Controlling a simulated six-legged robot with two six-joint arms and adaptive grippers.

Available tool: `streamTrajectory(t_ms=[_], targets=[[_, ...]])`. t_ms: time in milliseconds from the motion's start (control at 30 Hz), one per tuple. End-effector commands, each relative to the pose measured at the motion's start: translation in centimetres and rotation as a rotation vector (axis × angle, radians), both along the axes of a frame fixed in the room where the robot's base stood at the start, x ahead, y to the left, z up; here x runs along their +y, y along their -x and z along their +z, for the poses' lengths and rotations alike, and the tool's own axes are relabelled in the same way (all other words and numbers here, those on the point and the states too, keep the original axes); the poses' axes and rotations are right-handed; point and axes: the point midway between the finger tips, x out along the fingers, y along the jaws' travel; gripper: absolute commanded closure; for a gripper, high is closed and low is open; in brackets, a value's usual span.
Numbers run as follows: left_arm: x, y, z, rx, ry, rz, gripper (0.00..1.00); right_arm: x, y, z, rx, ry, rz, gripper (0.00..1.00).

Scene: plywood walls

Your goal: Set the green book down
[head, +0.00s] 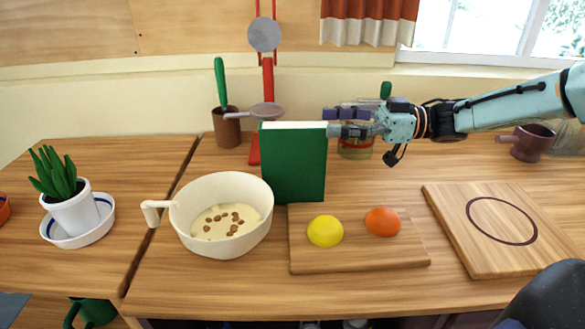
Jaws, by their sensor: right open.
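The green book (293,168) stands upright on the wooden table, its green cover facing me and its pale page edges on top. Its lower right part is close behind a cutting board. My right gripper (332,122) comes in from the right, its fingers at the book's top right edge. It is open; whether a finger touches the book I cannot tell. My left gripper is not in view.
A cream pot (221,217) stands left of the book. The cutting board (330,262) bears a lemon (325,231) and an orange (383,222). A jar (355,148) is behind my gripper. Another board (500,235) lies right, a brown mug (532,143) behind it.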

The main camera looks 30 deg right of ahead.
Motion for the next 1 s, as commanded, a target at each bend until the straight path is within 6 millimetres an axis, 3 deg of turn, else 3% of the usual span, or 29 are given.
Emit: streamTrajectory(t_ms=[467, 1000], targets=[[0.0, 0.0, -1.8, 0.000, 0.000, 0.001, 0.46, 0.3, 0.1, -1.7, -0.001, 0.000, 0.002, 0.42], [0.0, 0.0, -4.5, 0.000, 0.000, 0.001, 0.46, 5.4, -2.7, -2.2, 0.002, 0.004, 0.004, 0.42]])
